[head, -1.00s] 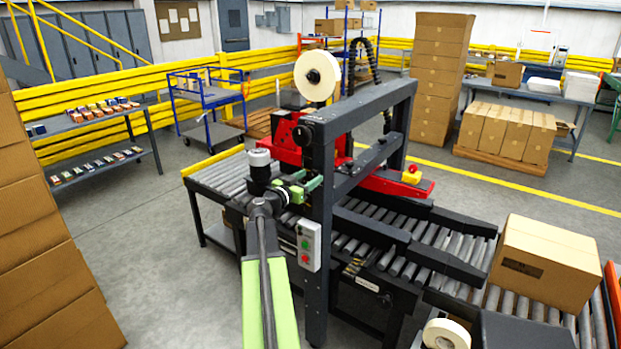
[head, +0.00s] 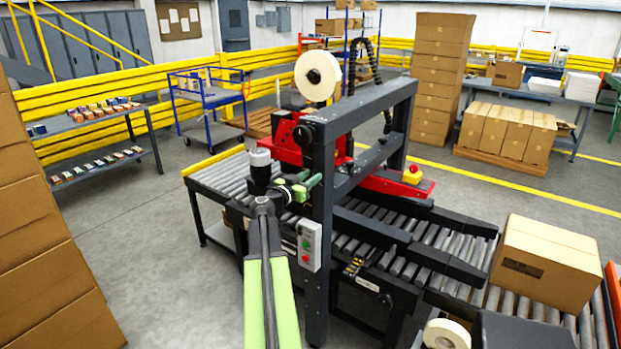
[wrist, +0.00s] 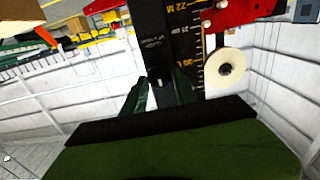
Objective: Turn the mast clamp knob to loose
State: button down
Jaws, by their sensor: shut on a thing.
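My gripper (head: 308,187) reaches the near upright post (head: 320,230) of the black and red machine, with its green fingers against the post's left side. In the wrist view my gripper (wrist: 161,92) has a green finger on each side of a dark part. It is shut on this part, which I take to be the mast clamp knob (wrist: 163,94). The fingers and the dark background hide most of the knob, so its pointer or setting cannot be read. A scale with yellow numbers (wrist: 187,45) runs along the mast behind it.
A grey control box with green and red buttons (head: 309,246) hangs below my gripper. A tape roll (head: 317,75) sits above the machine. A carton (head: 546,262) rests on the rollers at right. The floor at left (head: 180,240) is clear.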

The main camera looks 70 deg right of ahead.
jog(key=n, duration=0.8)
jog(key=shift+w+f+n, duration=0.1)
jog(key=shift+n, duration=0.2)
jog(key=n, duration=0.9)
jog(key=shift+f, duration=0.15)
dwell(0.5)
jog(key=c, duration=1)
grip_release()
jog(key=shift+w, duration=0.1)
